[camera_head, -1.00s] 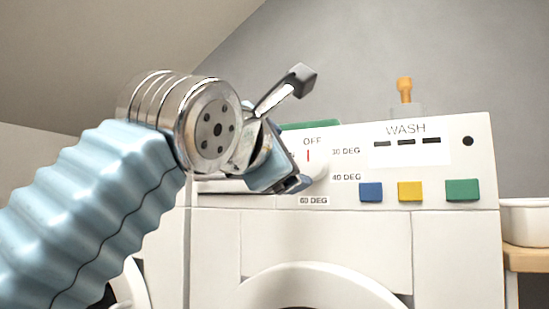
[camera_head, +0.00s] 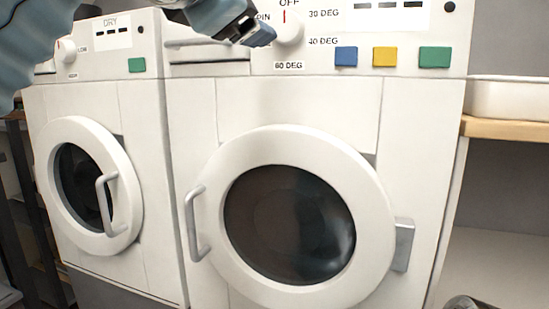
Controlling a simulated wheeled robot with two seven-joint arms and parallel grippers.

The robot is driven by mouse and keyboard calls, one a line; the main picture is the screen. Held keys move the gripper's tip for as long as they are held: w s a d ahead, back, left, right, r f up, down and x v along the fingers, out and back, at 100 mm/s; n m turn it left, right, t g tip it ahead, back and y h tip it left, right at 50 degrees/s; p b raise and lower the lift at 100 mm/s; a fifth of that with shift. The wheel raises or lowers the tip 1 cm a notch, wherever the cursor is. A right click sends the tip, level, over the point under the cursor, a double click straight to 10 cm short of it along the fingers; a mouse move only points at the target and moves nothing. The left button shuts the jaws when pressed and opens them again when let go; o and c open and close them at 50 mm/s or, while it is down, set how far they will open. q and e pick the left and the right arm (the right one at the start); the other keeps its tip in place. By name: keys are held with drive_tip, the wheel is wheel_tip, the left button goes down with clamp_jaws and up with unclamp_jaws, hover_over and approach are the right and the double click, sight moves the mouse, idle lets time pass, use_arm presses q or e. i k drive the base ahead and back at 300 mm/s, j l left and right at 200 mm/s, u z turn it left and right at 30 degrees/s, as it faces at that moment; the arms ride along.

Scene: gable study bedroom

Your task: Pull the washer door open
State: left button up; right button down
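The washer (camera_head: 415,120) stands in the middle, with its round white door (camera_head: 376,215) shut flush to the front. The door has dark glass (camera_head: 290,225), a grey bar handle (camera_head: 190,225) on its left rim and a hinge (camera_head: 404,245) on its right. My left gripper (camera_head: 252,32) is at the top edge, in front of the control panel beside the dial (camera_head: 289,30), above the door and apart from the handle. Only one finger shows now; a second ago its fingers were spread and empty. My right gripper is not in view.
A dryer (camera_head: 150,85) with its own shut round door (camera_head: 128,190) and handle (camera_head: 105,205) stands close on the left. A wooden shelf (camera_head: 505,130) with a white basin (camera_head: 508,97) is at the right. The space before the washer door looks clear.

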sight(291, 216)
drive_tip(key=k+j, duration=0.2)
drive_tip(key=k, duration=0.25)
drive_tip(key=k+j, duration=0.25)
drive_tip(key=k, duration=0.2)
